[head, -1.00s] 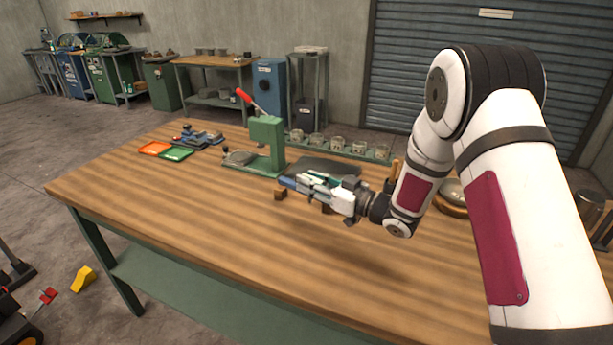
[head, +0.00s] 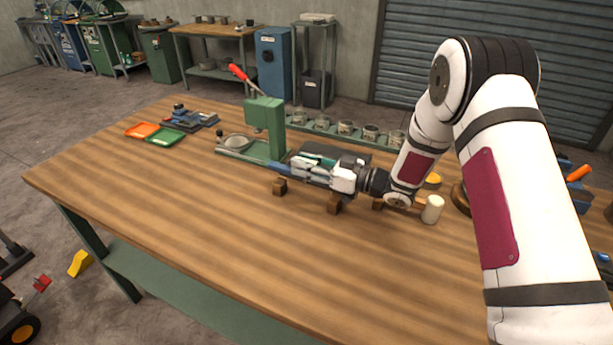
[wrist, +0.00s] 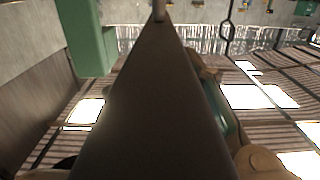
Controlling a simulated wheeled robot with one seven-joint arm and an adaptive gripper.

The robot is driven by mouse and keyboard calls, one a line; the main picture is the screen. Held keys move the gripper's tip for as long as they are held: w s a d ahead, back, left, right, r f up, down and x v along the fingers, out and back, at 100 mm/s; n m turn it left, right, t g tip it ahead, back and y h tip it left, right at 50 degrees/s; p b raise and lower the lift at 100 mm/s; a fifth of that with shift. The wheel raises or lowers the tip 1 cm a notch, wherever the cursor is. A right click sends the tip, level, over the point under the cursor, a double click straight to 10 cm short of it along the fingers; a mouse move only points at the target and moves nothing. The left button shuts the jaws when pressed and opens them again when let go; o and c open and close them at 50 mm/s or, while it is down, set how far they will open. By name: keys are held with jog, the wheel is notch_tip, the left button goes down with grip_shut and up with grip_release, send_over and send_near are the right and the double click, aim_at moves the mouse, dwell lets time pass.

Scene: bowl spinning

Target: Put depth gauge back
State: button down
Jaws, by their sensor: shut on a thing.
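My gripper (head: 303,168) is low over the middle of the workbench, just in front of the green press, pointing left. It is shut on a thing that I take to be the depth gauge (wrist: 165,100). In the wrist view that thing is a long dark tapering shape, running away from the camera. In the head view the fingers and small size hide most of its form. Small brown blocks (head: 279,186) stand on the bench below and in front of the gripper; I cannot tell whether they touch what it holds.
The green press (head: 265,125) with a red lever stands just behind my gripper. Several jars (head: 345,128) line the back. Orange (head: 142,130) and green (head: 165,139) trays lie at the left. A white cylinder (head: 432,208) stands near my wrist. The bench's front left is clear.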

notch_tip(320, 180, down, 3)
jog(key=shift+f+b, duration=0.15)
jog(key=shift+b, duration=0.4)
jog(key=shift+s+f, duration=0.1)
